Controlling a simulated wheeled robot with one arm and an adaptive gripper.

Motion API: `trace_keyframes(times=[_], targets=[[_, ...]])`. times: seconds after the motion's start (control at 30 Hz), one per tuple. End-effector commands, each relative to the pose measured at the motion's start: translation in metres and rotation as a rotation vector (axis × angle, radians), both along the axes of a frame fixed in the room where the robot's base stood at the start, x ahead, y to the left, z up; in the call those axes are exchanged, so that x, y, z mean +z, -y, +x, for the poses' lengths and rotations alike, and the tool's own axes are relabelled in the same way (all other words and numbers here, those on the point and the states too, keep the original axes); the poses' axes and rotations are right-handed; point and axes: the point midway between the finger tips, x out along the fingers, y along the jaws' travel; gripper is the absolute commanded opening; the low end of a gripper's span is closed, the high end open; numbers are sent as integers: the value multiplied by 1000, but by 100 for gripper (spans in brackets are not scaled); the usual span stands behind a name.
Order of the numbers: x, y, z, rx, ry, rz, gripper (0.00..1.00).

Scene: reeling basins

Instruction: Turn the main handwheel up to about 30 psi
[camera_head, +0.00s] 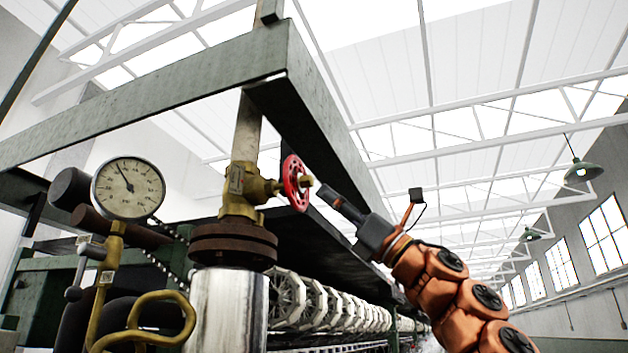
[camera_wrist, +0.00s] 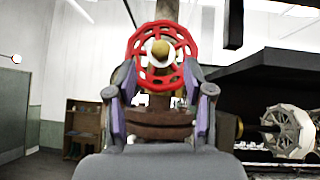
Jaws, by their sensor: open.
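The red handwheel (camera_head: 296,183) sits on a brass valve (camera_head: 245,187) on a vertical pipe. In the wrist view the handwheel (camera_wrist: 162,58) faces me, with its brass hub in the middle. My gripper (camera_head: 325,193) is close to the wheel on its right, pointing at it. In the wrist view my gripper (camera_wrist: 160,80) shows two separated fingers, open, below and either side of the hub. I cannot tell whether they touch the rim. A round pressure gauge (camera_head: 128,188) stands at the left; its needle points up and slightly left. Its numbers are too small to read.
A green steel frame beam (camera_head: 150,95) passes above the valve. A curved brass pipe (camera_head: 150,318) is at the lower left. White reels (camera_head: 310,300) run along the machine behind. Open room lies at the right, towards the windows (camera_head: 602,235).

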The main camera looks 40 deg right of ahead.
Motion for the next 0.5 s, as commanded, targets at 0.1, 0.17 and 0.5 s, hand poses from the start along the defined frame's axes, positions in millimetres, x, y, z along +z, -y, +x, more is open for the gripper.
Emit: trace_keyframes(times=[0.1, 0.17, 0.5], targets=[[17, -6, 9, 0, 1, 2, 52], [23, -10, 14, -1, 0, 4, 52], [42, -23, 31, -3, 1, 3, 52]])
